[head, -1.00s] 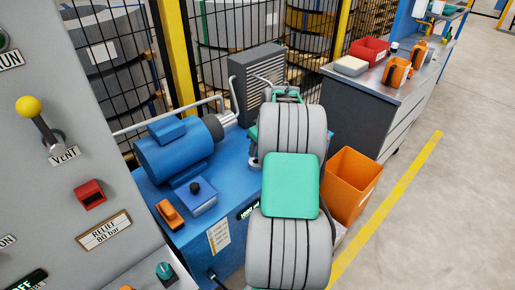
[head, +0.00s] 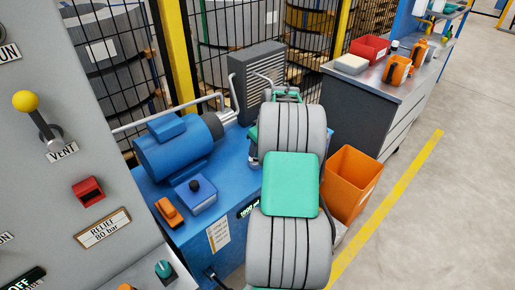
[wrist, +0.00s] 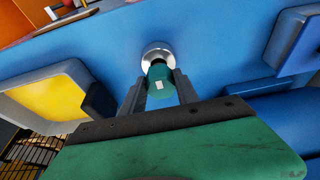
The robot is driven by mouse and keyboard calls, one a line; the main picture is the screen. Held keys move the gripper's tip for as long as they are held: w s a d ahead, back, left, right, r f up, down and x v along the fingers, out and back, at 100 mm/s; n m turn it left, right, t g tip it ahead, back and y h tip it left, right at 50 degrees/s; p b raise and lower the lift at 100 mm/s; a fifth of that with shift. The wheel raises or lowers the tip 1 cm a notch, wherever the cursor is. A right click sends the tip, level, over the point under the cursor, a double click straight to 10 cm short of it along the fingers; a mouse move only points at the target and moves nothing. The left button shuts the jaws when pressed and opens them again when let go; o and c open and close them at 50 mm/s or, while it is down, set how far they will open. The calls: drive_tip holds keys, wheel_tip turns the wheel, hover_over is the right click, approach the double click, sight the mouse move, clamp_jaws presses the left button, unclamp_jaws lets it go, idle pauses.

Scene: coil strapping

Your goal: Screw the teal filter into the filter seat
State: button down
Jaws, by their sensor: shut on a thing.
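The filter seat (wrist: 157,53) is a silvery round fitting on the blue tank face. The filter's far end is at the seat and overlaps its lower part; I cannot tell how far any thread is engaged. In the head view my arm hides the gripper, filter and seat.
The blue power unit (head: 236,160) carries a motor (head: 172,152) and a small blue box (head: 196,194). An orange bin (head: 350,183) stands right of my arm. A grey control panel (head: 75,150) is close on the left. The floor at the right is clear.

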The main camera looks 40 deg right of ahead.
drive_tip(key=shift+f+b, duration=0.6)
drive_tip(key=shift+f, duration=0.45)
drive_tip(key=c, duration=0.8)
unclamp_jaws()
drive_tip(key=shift+c, duration=0.2)
